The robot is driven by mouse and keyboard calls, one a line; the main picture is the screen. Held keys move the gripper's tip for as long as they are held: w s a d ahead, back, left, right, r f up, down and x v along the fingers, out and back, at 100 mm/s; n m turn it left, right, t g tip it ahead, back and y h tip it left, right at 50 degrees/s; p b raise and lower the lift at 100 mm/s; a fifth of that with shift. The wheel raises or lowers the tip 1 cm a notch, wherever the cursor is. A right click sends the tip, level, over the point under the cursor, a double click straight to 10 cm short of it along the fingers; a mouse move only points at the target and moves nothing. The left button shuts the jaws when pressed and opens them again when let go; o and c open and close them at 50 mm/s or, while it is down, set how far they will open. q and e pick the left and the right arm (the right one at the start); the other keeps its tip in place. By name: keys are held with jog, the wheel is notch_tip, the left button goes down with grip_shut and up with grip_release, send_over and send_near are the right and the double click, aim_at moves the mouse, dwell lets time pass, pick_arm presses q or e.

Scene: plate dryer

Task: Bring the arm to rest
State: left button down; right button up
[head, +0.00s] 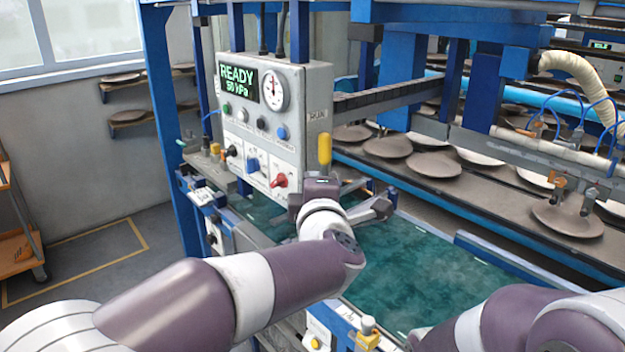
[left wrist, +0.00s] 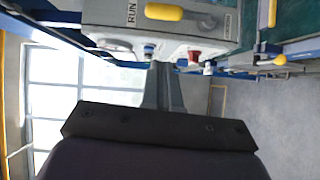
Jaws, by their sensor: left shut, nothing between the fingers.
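My left arm reaches in from the left in the head view, its wrist (head: 322,215) in front of and below the control box (head: 305,120). In the left wrist view my left gripper (left wrist: 163,75) is shut and empty, its fingers together and pointing toward the box's lower face. I cannot tell the exact gap to the box. The box display (head: 239,84) reads READY 50 kPa. A yellow lever (head: 325,149) stands upright at the box's side; it also shows near the RUN label in the left wrist view (left wrist: 165,12). My right arm shows at lower right, its gripper out of view.
A green bed (head: 420,275) lies below my left wrist. The box carries a red knob (head: 279,181) and a blue switch (head: 253,165). Brown plates (head: 568,219) line a conveyor behind. A blue post (head: 165,120) stands left of the box; open floor lies beyond.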

pick_arm(q)
jog(key=s+d+f+m+g+h, duration=0.2)
jog(key=d+f+m+g+h, duration=0.1)
jog(key=d+f+m+h, duration=0.4)
jog(key=s+a+f+m+g+y, duration=0.1)
jog(key=s+a+f+m+g, duration=0.2)
jog(key=f+m, duration=0.25)
jog(key=s+a+f+m+g+y, duration=0.1)
jog(key=s+a+f+m+g, duration=0.25)
jog(key=f, duration=0.35)
jog(key=s+a+f+g+y, duration=0.1)
jog(key=s+a+f+g, duration=0.1)
jog(key=s+a, duration=0.3)
jog(key=s+a+f+m+g+y+p, duration=0.1)
jog(key=s+a+f, duration=0.3)
jog(key=a, duration=0.7)
jog(key=s+a+f+g+y, duration=0.3)
jog(key=s+a, duration=0.3)
jog(key=a, duration=0.2)
jog(key=shift+s+a+f+m+g, duration=0.25)
jog(key=shift+f+m+g, duration=0.1)
jog(key=shift+f, duration=0.1)
